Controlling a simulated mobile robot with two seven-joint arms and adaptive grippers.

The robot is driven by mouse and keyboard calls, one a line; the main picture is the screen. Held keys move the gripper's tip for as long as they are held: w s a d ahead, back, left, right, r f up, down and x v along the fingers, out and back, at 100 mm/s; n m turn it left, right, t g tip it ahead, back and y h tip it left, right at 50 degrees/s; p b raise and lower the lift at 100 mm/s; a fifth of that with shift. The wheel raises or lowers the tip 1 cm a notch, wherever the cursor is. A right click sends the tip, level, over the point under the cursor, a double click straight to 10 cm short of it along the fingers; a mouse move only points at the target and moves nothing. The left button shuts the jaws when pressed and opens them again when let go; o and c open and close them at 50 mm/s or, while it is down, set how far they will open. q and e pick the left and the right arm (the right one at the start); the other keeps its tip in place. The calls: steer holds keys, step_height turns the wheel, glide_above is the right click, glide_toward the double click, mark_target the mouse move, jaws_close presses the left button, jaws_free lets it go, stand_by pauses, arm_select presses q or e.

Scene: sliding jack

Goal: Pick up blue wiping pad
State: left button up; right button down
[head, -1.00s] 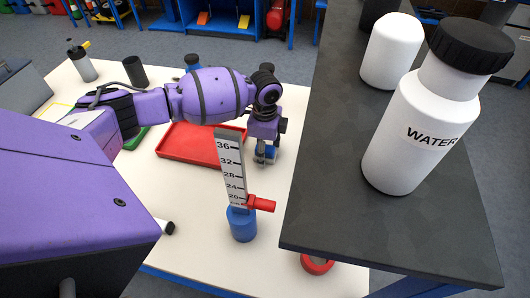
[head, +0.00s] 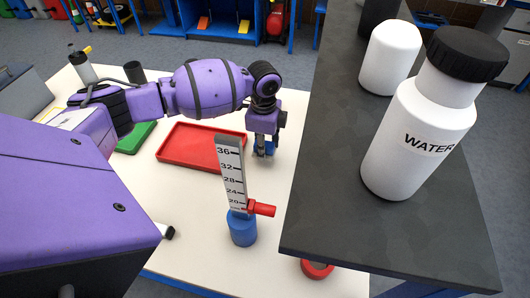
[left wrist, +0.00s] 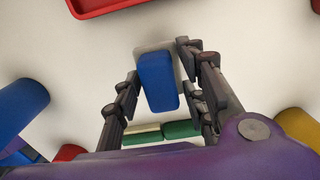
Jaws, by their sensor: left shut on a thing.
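The blue wiping pad (left wrist: 157,82) has a pale underside and sits between the two fingers of my left gripper (left wrist: 155,75) in the left wrist view. In the head view, my left gripper (head: 264,147) points down over the table, right of the red tray, with a bit of blue showing at its fingertips. It is shut on the pad. I cannot tell how far the pad is above the table. My right gripper is not in view.
A blue jack with a height scale (head: 232,170) and red knob stands in front. A dark raised shelf (head: 330,190) at right holds a white water bottle (head: 415,140).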

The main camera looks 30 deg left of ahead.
arm_select(q)
steer(key=s+a+r, duration=0.3)
steer(key=a+r, duration=0.6)
steer(key=a, duration=0.4)
steer(key=shift+s+a+b, duration=0.15)
steer(key=shift+s+b, duration=0.15)
